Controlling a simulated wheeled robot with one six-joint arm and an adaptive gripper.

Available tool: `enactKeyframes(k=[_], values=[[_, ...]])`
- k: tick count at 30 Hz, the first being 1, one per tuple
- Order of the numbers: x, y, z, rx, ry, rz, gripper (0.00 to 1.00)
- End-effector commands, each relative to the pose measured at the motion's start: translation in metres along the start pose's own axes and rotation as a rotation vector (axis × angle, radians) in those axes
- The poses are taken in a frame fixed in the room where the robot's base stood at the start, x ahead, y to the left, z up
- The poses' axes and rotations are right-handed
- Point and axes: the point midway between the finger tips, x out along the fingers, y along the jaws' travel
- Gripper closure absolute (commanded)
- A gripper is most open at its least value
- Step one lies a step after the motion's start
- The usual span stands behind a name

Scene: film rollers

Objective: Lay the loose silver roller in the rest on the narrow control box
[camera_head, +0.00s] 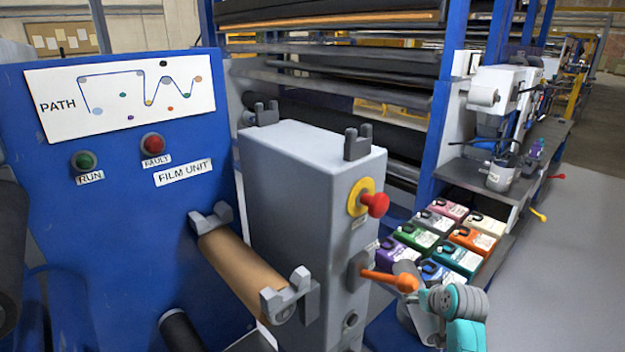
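The narrow control box (288,180) is a tall grey cabinet in the middle of the camera_head view. Its rest is a pair of dark grey U-shaped holders on top, one at the far end (266,114) and one at the near end (357,146). Both holders are empty. I cannot make out a loose silver roller in this view. Part of my arm (455,303), teal and grey, shows at the lower right, beside the box.
A copper-coloured roller (238,268) sits in brackets left of the box. A red knob (375,204) and orange lever (392,280) stick out from the box's front. Several coloured containers (439,240) stand at right. A blue panel (120,230) stands at left.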

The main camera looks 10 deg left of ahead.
Motion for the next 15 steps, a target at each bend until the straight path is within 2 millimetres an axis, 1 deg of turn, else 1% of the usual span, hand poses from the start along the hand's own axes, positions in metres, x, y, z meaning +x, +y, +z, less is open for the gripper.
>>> enactKeyframes(k=[1, 2, 3, 5, 6, 8, 9, 11, 12, 14, 15], values=[[-0.007, -0.005, -0.029, -0.014, 0.01, -0.01, 0.94], [-0.01, -0.007, -0.042, -0.02, 0.009, -0.017, 0.94], [-0.015, -0.012, -0.06, -0.03, 0.01, -0.025, 0.94], [-0.022, -0.018, -0.086, -0.043, 0.01, -0.039, 0.94], [-0.029, -0.023, -0.104, -0.052, 0.01, -0.048, 0.94], [-0.038, -0.03, -0.129, -0.065, 0.009, -0.062, 0.94], [-0.045, -0.036, -0.146, -0.075, 0.01, -0.072, 0.94], [-0.057, -0.044, -0.171, -0.088, 0.01, -0.085, 0.94], [-0.066, -0.049, -0.187, -0.097, 0.011, -0.093, 0.94], [-0.079, -0.058, -0.211, -0.111, 0.01, -0.107, 0.94], [-0.088, -0.064, -0.226, -0.12, 0.009, -0.116, 0.94]])
